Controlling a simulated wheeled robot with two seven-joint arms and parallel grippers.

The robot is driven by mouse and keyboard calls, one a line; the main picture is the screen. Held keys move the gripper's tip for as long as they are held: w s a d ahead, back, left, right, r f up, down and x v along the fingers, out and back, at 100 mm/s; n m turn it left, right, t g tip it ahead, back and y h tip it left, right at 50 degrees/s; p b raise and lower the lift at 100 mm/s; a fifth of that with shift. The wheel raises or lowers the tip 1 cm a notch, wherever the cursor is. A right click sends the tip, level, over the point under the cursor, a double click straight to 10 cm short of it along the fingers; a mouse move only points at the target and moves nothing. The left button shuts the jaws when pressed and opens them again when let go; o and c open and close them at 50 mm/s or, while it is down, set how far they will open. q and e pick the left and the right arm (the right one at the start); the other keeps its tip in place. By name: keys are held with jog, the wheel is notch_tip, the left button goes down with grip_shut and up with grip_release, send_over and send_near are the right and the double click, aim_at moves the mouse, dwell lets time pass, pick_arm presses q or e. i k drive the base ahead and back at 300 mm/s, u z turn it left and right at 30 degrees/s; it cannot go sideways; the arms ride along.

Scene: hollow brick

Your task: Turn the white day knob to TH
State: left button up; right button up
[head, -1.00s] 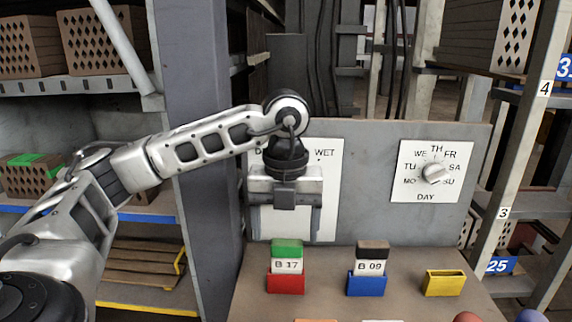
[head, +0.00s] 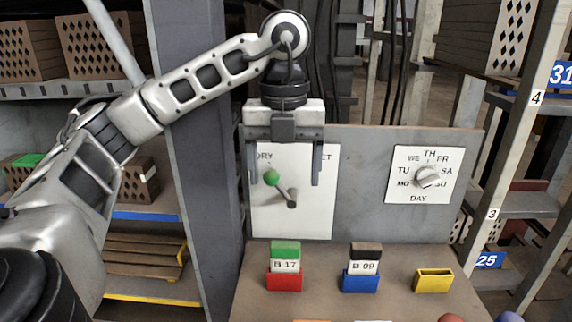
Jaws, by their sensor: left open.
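The white day knob (head: 428,177) sits in the middle of a white dial plate (head: 418,198) on the right of the grey panel. Day letters ring it, with TH at the top and DAY below. The knob's grip looks slanted, but I cannot tell for sure which day it marks. My left gripper (head: 284,182) is open and empty, fingers down, in front of the left plate, well left of the knob. A green-tipped lever (head: 271,178) shows between its fingers, leaning up-left towards DRY. My right gripper is not in view.
The grey panel (head: 362,170) stands behind a brown ledge. On the ledge are a red holder (head: 284,281) and a blue holder (head: 361,282) with cards, and an empty yellow holder (head: 433,281). Shelving flanks both sides. The panel between the two plates is clear.

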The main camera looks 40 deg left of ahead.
aim_at(427, 177)
jog(key=k, duration=1)
